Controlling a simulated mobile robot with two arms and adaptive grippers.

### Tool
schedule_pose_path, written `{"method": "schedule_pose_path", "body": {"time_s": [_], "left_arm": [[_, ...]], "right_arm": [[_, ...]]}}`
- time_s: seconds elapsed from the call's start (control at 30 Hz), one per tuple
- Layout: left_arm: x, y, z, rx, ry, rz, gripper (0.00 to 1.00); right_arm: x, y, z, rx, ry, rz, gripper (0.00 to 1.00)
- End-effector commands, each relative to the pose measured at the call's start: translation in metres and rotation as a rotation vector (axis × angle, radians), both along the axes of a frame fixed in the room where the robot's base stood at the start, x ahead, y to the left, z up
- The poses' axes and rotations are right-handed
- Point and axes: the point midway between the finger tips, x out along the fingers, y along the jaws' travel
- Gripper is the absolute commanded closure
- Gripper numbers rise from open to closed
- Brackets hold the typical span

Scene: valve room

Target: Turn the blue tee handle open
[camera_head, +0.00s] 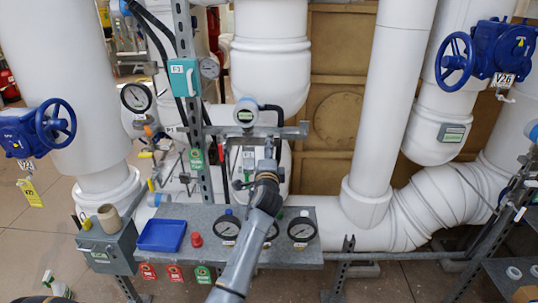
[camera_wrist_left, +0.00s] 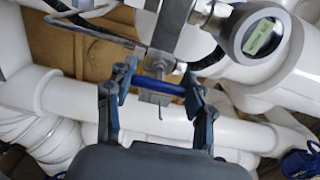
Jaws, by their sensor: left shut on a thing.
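The blue tee handle (camera_wrist_left: 160,85) is a short bar across a small metal valve body in the left wrist view. My left gripper (camera_wrist_left: 157,82) has one finger at each end of the bar and is shut on it. In the head view my left gripper (camera_head: 267,172) is at the small valve below the round-faced transmitter (camera_head: 246,113). There the gripper and wrist hide the handle. The transmitter's green display also shows in the left wrist view (camera_wrist_left: 265,36). My right gripper is in neither view.
A grey shelf (camera_head: 180,211) below the valve carries a blue tray (camera_head: 161,235), a red knob-like piece (camera_head: 196,240) and gauges (camera_head: 302,230). Blue handwheels (camera_head: 56,124) (camera_head: 455,60) stand at both sides. White pipes (camera_head: 385,110) and a metal post crowd the back.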

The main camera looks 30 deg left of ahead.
Motion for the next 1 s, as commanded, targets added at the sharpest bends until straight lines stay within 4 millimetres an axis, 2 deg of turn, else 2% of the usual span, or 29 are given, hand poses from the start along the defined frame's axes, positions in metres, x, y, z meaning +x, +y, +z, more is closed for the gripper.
{"method": "schedule_pose_path", "body": {"time_s": [0.2, 0.23, 0.3, 0.33, 0.77, 0.87, 1.0], "left_arm": [[0.000, 0.000, -0.001, -0.004, 0.000, 0.000, 0.78], [0.000, 0.000, -0.001, -0.005, 0.000, 0.000, 0.40], [0.000, 0.000, -0.001, -0.004, 0.000, 0.000, 0.26], [0.000, 0.000, -0.001, -0.004, 0.000, 0.000, 0.23], [-0.006, -0.004, -0.001, -0.001, 0.000, 0.000, 0.23], [-0.017, -0.011, -0.001, -0.001, -0.001, -0.001, 0.23], [-0.042, -0.026, -0.002, -0.002, 0.000, -0.002, 0.23]], "right_arm": [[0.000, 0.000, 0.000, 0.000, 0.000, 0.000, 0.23], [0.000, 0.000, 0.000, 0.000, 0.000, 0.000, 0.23], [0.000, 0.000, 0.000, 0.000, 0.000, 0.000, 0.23], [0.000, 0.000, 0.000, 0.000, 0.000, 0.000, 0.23], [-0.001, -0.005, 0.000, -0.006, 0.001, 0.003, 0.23], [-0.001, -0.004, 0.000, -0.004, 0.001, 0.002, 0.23], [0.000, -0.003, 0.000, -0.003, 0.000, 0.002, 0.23]]}}
